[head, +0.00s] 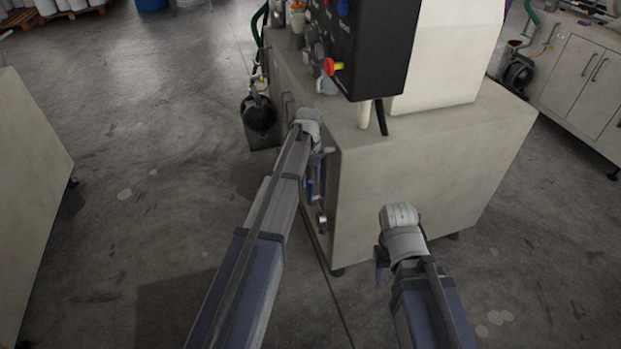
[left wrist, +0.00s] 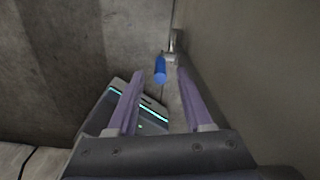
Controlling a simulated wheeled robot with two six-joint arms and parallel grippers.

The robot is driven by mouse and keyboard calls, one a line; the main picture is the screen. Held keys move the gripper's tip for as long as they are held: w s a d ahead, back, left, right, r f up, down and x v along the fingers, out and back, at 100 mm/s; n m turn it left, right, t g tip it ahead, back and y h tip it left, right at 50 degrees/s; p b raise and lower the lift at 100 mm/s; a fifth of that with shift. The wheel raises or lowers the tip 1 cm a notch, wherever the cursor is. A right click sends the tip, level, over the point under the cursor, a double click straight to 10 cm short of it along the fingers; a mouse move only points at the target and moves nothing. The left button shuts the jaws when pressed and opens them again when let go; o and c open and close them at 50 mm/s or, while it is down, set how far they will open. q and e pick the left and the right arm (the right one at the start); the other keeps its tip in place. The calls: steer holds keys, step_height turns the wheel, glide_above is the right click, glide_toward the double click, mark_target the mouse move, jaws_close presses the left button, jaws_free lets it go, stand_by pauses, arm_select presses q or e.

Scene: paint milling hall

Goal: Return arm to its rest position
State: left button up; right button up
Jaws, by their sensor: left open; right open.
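My left arm (head: 262,240) reaches forward to the near left side of the cream machine cabinet (head: 420,170). In the left wrist view my left gripper (left wrist: 160,76) has its two purple fingers spread, with nothing held between them. A blue-handled valve (left wrist: 160,64) on a metal pipe shows just beyond and between the fingertips; contact is not visible. In the head view the blue handle (head: 310,188) is low beside the cabinet, and my left gripper (head: 319,168) is partly hidden. My right arm (head: 405,245) is folded at lower right; its gripper (head: 380,268) is mostly hidden.
The cabinet carries a black control panel (head: 368,45) with a red and yellow knob (head: 333,67). A dark round motor-like part (head: 259,112) is at its left. Another bench (head: 30,190) stands far left, and cabinets (head: 580,75) stand right. The floor (head: 150,150) between is clear.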

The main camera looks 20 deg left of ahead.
arm_select(q)
steer(key=shift+r+p, duration=0.45)
steer(key=shift+r, duration=0.5)
arm_select(e)
steer(key=shift+r, duration=0.9)
arm_select(q)
steer(key=shift+s+d, duration=0.25)
steer(key=shift+s, duration=0.05)
steer(key=s+d+n, duration=0.5)
steer(key=s+n, duration=0.3)
steer(key=s, duration=0.2)
steer(key=s+d+n+y, duration=0.1)
steer(key=s+d+n, duration=0.5)
steer(key=s+n, duration=0.25)
steer(key=s+d+n, duration=0.5)
steer(key=s+n, duration=0.2)
steer(key=s, duration=0.3)
step_height(320, 180, up, 18)
steer(key=p, duration=1.8)
steer(key=shift+w, duration=0.35)
arm_select(e)
step_height(320, 180, up, 18)
arm_select(q)
steer(key=shift+a, duration=0.1)
